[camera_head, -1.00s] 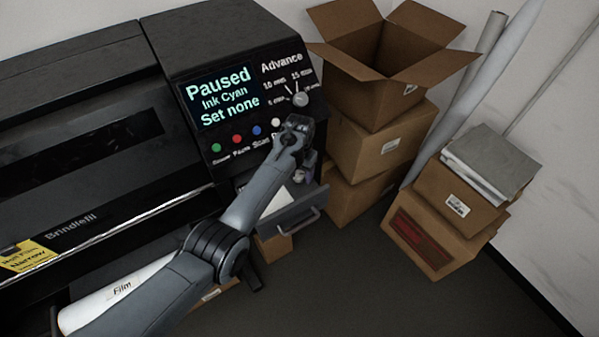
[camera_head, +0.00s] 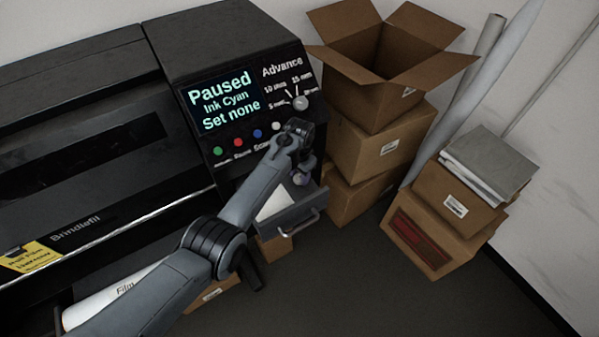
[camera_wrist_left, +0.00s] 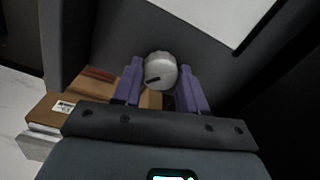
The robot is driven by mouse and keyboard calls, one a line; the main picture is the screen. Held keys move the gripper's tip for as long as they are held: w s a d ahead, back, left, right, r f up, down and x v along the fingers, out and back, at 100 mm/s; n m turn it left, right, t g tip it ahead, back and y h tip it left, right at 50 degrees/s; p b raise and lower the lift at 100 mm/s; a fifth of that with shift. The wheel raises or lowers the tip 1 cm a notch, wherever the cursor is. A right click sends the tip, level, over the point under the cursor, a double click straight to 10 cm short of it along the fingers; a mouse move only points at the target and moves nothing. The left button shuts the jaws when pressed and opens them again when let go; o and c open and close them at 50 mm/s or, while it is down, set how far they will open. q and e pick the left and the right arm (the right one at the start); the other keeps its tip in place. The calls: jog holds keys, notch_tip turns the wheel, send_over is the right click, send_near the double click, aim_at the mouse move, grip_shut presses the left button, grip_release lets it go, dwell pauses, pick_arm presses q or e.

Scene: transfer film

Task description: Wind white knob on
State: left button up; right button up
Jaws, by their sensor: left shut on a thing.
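My left gripper (camera_head: 301,172) hangs fingers-down in front of the printer's control panel, over the open drawer. Its purple fingers are shut on a round white knob (camera_wrist_left: 160,70) with a short dark mark, seen clearly in the left wrist view. In the head view the knob (camera_head: 300,179) is small and partly hidden, and I cannot tell whether it touches anything below. Another pale dial (camera_head: 300,103) sits on the panel under the word Advance, among millimetre labels, above my wrist. The screen (camera_head: 223,99) reads Paused, Ink Cyan, Set none. My right gripper is not in view.
The open grey drawer (camera_head: 298,216) holds a white sheet (camera_head: 275,204). Green, red, blue and white buttons line the panel, the white one (camera_head: 276,127) close to my wrist. Stacked cardboard boxes (camera_head: 380,147) stand close on the right. Dark floor is free in front.

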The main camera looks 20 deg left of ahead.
pick_arm(q)
jog(key=shift+m+p, duration=0.3)
jog(key=shift+m, duration=1)
jog(key=o, duration=1.1)
jog(key=shift+c, duration=0.2)
jog(key=shift+r, duration=0.6)
notch_tip(320, 180, up, 10)
jog(key=shift+f, duration=0.2)
